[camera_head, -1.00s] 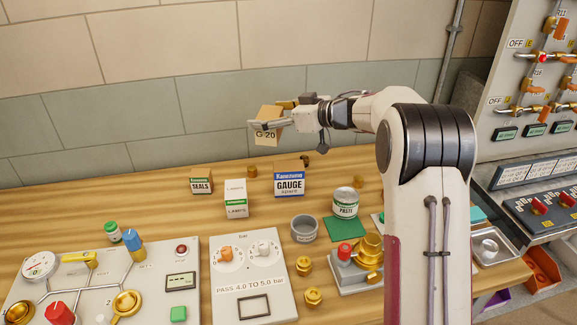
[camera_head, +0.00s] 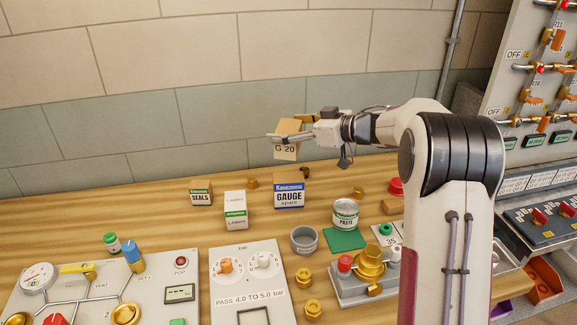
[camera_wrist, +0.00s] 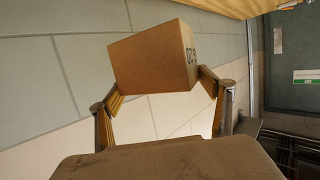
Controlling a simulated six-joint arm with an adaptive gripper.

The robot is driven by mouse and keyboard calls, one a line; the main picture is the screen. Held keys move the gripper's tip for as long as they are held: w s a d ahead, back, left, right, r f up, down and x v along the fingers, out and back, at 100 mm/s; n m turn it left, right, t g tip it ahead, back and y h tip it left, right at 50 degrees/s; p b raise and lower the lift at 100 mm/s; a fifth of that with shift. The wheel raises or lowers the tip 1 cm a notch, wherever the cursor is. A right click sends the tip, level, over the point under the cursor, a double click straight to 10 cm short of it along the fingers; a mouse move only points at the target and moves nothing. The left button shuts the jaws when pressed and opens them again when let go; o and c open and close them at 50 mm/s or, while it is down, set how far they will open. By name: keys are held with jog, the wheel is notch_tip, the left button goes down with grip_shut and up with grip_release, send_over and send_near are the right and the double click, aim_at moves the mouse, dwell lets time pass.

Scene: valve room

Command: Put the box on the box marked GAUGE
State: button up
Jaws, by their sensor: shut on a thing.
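My gripper (camera_head: 292,132) is shut on a brown cardboard box (camera_head: 287,153) marked G 20. The held box hangs in the air above the box marked GAUGE, with a visible gap between them. In the wrist view the held box (camera_wrist: 155,62) sits between the two fingers (camera_wrist: 160,100), tilted in that picture. The box marked GAUGE (camera_head: 289,196) is white and blue and stands upright on the wooden bench. Its top shows below the held box, and nothing rests on it.
Brass fittings (camera_head: 252,183) are nearby. The wall is close behind.

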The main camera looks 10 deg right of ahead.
jog(key=shift+f, duration=2.6)
jog(key=shift+f, duration=0.1)
jog(key=shift+f, duration=1.8)
jog(key=shift+f, duration=0.15)
jog(key=o, duration=1.3)
jog(key=v, duration=1.2)
jog(key=shift+r, duration=0.2)
